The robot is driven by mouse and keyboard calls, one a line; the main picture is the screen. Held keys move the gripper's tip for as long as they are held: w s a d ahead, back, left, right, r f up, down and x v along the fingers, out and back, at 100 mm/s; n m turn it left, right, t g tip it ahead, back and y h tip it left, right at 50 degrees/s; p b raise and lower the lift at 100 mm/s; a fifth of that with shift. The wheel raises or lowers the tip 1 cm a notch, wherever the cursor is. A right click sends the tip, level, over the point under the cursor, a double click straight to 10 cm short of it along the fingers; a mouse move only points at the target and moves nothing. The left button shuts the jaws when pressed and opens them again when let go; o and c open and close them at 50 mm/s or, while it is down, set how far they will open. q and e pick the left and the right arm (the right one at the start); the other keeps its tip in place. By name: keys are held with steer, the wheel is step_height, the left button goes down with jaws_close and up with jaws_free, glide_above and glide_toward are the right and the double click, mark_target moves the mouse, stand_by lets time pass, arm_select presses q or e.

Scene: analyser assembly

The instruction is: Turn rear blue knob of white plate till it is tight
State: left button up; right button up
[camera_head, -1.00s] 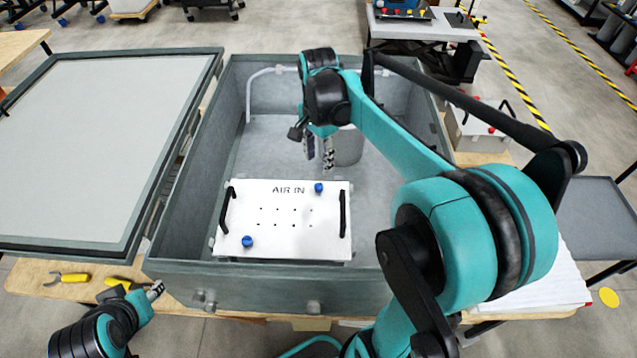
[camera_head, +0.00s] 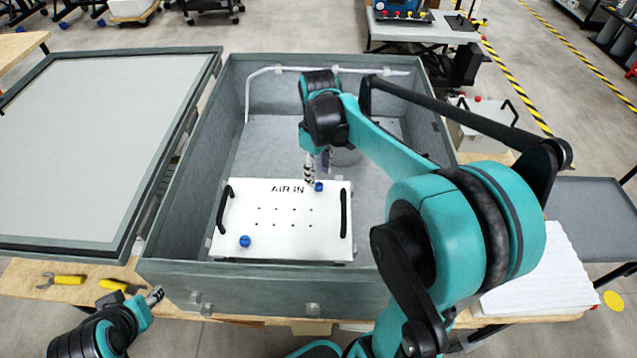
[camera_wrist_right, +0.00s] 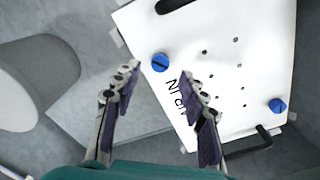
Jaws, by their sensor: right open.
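The white plate (camera_head: 283,230) marked "AIR IN" lies in the grey box, with a black handle at each side. Its rear blue knob (camera_head: 319,187) is at the far edge, right of the lettering. The front blue knob (camera_head: 245,241) is at the near left corner. My right gripper (camera_head: 317,178) points down at the rear knob. In the right wrist view the open fingers (camera_wrist_right: 158,78) have the rear knob (camera_wrist_right: 160,62) just beyond their tips, in line with the gap, not visibly gripped. My left gripper (camera_head: 154,296) is outside the box at lower left; its fingers are unclear.
The box (camera_head: 180,200) has high walls around the plate. A grey cylinder (camera_head: 346,155) stands behind the plate, close to my right gripper. Yellow-handled pliers (camera_head: 62,280) lie on the wooden table at left. The opened lid (camera_head: 90,140) is at left.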

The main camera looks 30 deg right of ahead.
mark_target(319, 185)
steer(key=shift+f+b, duration=0.5)
steer(key=shift+f, duration=1.5)
jaws_close()
steer(key=shift+m, duration=0.3)
steer(key=m+p, duration=0.1)
steer(key=m, duration=0.2)
steer(key=shift+m+p, duration=0.75)
steer(key=shift+m, duration=1.65)
